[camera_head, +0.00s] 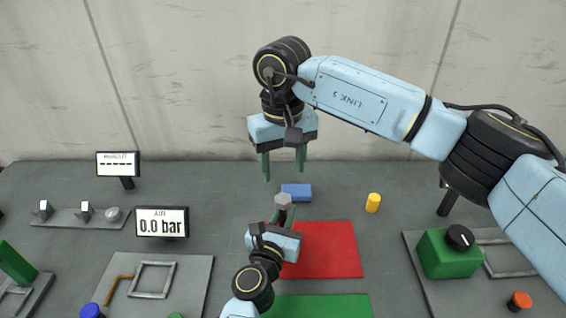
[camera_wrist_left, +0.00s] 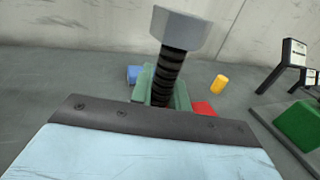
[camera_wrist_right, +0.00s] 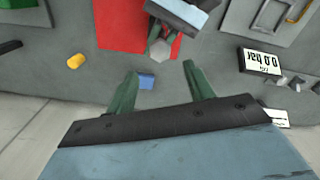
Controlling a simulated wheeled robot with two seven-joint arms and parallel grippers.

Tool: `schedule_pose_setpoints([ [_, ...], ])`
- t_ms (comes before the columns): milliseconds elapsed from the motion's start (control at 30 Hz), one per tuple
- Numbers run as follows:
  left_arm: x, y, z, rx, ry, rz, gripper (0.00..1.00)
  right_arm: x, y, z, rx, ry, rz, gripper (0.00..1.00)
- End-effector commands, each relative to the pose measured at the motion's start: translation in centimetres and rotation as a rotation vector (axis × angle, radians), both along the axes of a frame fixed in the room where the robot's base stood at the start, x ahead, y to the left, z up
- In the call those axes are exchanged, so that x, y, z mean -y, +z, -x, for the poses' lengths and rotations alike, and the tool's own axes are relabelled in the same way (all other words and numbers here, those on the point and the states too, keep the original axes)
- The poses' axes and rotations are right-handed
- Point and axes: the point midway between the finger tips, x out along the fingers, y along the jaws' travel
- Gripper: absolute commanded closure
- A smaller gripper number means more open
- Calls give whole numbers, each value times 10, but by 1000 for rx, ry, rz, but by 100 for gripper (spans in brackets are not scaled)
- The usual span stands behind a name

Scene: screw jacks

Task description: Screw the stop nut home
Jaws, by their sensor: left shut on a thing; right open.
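A grey hexagonal piece (camera_head: 283,199), which looks like the stop nut, sits at the top of a black threaded rod (camera_wrist_left: 168,74). It also shows in the left wrist view (camera_wrist_left: 180,34) and from above in the right wrist view (camera_wrist_right: 160,49). My left gripper (camera_head: 282,215) is shut on the threaded rod below the grey piece and holds it upright, a little tilted in its wrist view. The rod's lower end is hidden by that gripper. My right gripper (camera_head: 284,174) is open and empty, fingers pointing down, above and behind the grey piece, apart from it.
A red mat (camera_head: 335,250) and a green mat (camera_head: 330,306) lie near my left gripper. A blue block (camera_head: 297,191) and a yellow piece (camera_head: 373,203) stand behind. A gauge (camera_head: 162,222) reads 0.0 bar. A green box with a black knob (camera_head: 450,255) stands right.

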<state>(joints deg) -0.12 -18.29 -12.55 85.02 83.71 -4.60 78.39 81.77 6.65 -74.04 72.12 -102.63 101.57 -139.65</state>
Motion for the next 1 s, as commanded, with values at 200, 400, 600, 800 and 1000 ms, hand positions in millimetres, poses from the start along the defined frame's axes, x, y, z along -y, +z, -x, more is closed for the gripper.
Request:
schedule_pose_setpoints([
  [200,0,1,0,1,1,0,100,0,0,0,0,-2,0,47],
  [400,0,1,0,1,1,0,100,0,-16,1,-4,-3,-1,47],
  [600,0,1,0,1,1,0,100,0,-48,1,-3,-3,0,47],
  [800,0,1,0,1,1,0,100,0,-72,0,-1,-2,0,47],
  [1000,0,1,0,1,1,0,100,0,-80,0,0,-3,0,47],
])
